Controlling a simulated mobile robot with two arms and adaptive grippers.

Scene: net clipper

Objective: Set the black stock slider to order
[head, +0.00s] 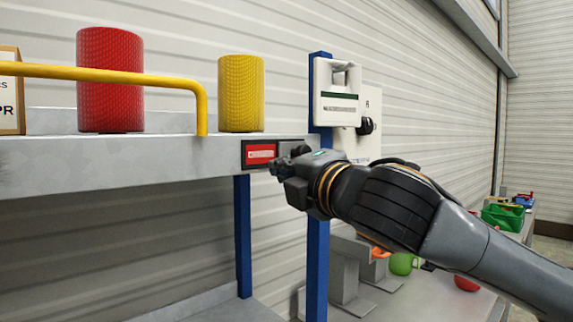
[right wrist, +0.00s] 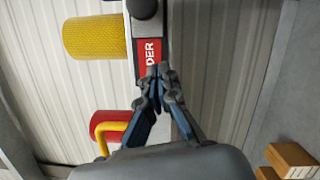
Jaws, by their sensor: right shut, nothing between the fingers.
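The stock slider's dark frame sits on the front edge of the grey shelf (head: 120,160). A red label (head: 260,154) shows in its left part. In the right wrist view the red label (right wrist: 150,52) reads "DER", with the rest covered by my fingers. A dark rounded block, seemingly the black slider (right wrist: 142,8), is at the top edge there, beyond the label. In the head view my gripper hides most of that end. My right gripper (head: 275,167) is shut and empty, its fingertips (right wrist: 158,70) at the label; contact cannot be told. My left gripper is out of view.
A blue post (head: 318,240) and a white dispenser-like box (head: 338,95) are close to my right arm. A green crate (head: 503,216) stands far right.

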